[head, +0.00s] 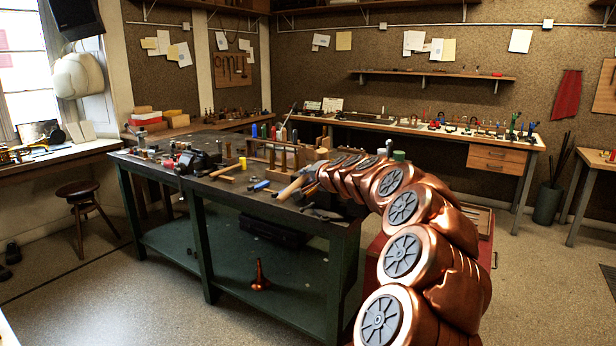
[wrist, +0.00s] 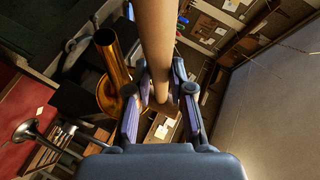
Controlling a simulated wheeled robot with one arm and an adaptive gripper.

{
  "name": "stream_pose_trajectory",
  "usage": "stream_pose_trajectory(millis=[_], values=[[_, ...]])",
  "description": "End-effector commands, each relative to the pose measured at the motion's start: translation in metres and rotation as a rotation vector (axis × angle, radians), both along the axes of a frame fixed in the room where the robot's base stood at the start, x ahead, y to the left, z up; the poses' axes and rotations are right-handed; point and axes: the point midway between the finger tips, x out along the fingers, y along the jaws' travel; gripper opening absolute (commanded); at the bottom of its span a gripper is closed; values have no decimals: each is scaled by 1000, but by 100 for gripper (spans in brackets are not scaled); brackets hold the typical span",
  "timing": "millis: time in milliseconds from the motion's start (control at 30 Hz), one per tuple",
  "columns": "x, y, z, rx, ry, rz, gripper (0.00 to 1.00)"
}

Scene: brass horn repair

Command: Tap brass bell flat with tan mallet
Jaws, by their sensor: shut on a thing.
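In the wrist view my gripper (wrist: 162,85) is shut on a smooth tan cylindrical piece, which I take to be the tan mallet (wrist: 158,35). It runs up out of the top of the picture, so its far end is hidden. A brass horn part (wrist: 113,62) with a tube and a flared rim shows left of the mallet, partly behind my left finger. I cannot tell whether they touch. In the head view my gripper (head: 308,175) is at the workbench's right end, small and partly hidden by my arm. A tan piece (head: 290,188) shows beside it.
The green workbench (head: 270,216) carries several tools and a yellow cylinder (head: 243,163). A copper-coloured horn bell (head: 260,276) stands low under it. A red cabinet (head: 374,262) is behind my arm. A stool (head: 80,193) stands at left. Floor in front is clear.

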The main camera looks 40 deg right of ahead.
Motion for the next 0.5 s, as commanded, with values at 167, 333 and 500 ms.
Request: stream_pose_trajectory(millis=[167,333,500], values=[[1,-4,-23,0,-1,-1,0],[1,-5,-20,0,0,-1,0],[1,-3,-12,-1,0,-1,0]])
